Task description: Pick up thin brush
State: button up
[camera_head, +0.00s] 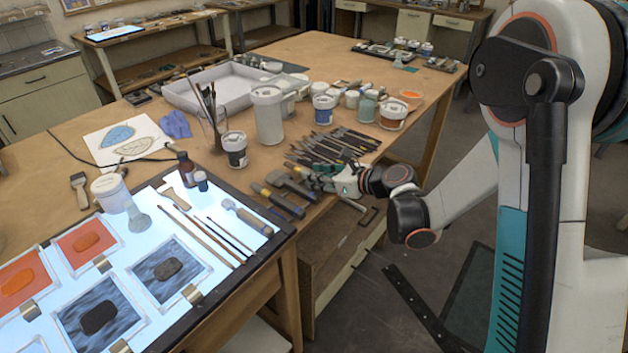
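Several slim brushes lie side by side on the lit panel (140,244). Two are long and run diagonally, one of them a reddish brown brush (203,232). A shorter, darker thin brush (230,237) lies to their right. More brushes (212,103) stand upright in a clear jar behind the panel. My gripper (318,176) is at the front edge of the wooden table, low over the tools there, right of the panel and apart from the brushes on it. Its fingers are small and blend with the tools, so their opening is unclear.
A thick wooden-handled tool (247,217) lies right of the thin brush. Hammers (278,200) and a row of dark hand tools (335,146) crowd the table near my gripper. A large white pot (268,115) and a dark-labelled jar (234,150) stand behind.

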grip_shut()
jog(key=shift+r, duration=0.1)
notch_tip(320, 180, up, 20)
jog(key=p, duration=0.6)
